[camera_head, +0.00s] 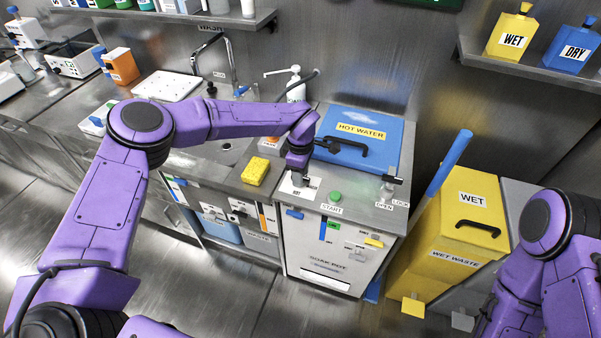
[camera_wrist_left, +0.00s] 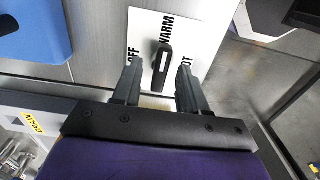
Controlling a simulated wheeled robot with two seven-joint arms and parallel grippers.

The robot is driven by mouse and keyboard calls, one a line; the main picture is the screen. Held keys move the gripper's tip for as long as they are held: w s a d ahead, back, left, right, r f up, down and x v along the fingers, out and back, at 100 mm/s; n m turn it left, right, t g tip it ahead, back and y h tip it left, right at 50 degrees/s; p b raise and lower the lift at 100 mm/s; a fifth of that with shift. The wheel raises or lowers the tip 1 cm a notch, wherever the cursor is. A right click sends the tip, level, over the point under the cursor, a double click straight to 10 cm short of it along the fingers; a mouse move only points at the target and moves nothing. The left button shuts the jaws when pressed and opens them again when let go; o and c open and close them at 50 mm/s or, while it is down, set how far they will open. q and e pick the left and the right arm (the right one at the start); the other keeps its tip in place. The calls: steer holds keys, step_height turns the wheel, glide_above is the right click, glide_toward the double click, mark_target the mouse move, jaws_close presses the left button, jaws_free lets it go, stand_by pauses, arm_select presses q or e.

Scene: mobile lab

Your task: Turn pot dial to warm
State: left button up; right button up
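The soak pot (camera_head: 325,262) is a steel cabinet with a blue "HOT WATER" lid (camera_head: 352,139) on top. Its black dial (camera_wrist_left: 160,66) stands on a white plate marked OFF, WARM and HOT; the plate (camera_head: 290,190) also shows in the head view. The dial's bar lies lengthwise, its upper end towards WARM; which end is the pointer I cannot tell. My left gripper (camera_wrist_left: 159,72) is open, one finger on each side of the dial, with gaps visible. In the head view my left gripper (camera_head: 300,178) points down over the plate and hides most of the dial. My right gripper is out of view.
A green START button (camera_head: 335,197) and an open/lock latch (camera_head: 388,190) are right of the dial. A yellow sponge (camera_head: 256,171) lies to its left, by the sink.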

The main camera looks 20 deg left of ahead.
arm_select(q)
step_height(320, 180, up, 11)
steer(key=b, duration=0.2)
steer(key=shift+f, duration=0.2)
